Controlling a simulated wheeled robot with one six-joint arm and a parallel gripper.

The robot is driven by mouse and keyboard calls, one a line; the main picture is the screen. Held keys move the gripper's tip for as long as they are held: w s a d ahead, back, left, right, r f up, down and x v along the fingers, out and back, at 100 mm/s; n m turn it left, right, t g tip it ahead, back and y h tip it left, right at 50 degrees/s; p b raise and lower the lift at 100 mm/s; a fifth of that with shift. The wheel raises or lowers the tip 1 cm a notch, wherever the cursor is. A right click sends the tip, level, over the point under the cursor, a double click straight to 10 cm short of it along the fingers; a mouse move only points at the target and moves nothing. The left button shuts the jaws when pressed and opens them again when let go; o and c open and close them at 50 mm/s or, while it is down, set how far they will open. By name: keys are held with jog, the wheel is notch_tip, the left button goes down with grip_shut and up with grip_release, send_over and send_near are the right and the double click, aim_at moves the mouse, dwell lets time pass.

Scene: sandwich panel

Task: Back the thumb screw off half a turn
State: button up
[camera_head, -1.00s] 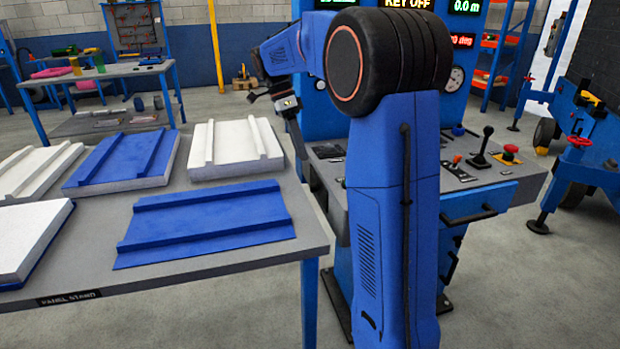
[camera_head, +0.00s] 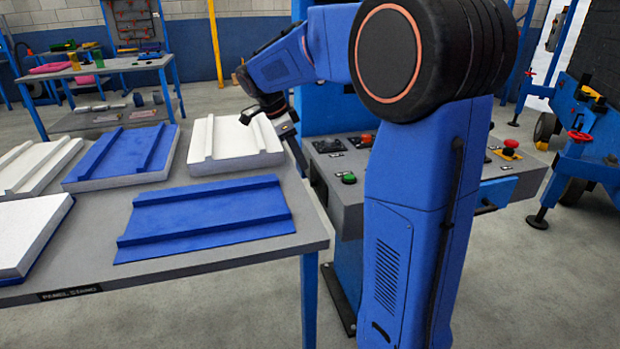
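I cannot make out a thumb screw in this view. My gripper (camera_head: 268,114) is small and dark at the end of my blue arm. It appears over the far right end of the panel table, in front of a white panel (camera_head: 222,150). I cannot tell its height above the panel. Its fingers are too small and dark to show whether they are open or shut, and I see nothing clearly held in it.
A grey table (camera_head: 305,240) carries a blue ribbed sheet (camera_head: 205,218) and several white and blue panels. A control console (camera_head: 350,170) with a green button (camera_head: 349,179) stands to the right, partly hidden by my arm. Blue equipment with a red handwheel (camera_head: 580,136) stands far right. Floor between is clear.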

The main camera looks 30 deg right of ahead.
aim_at(314, 183)
jog(key=x, duration=0.9)
jog(key=shift+f, duration=0.15)
jog(key=shift+c, duration=0.6)
grip_shut()
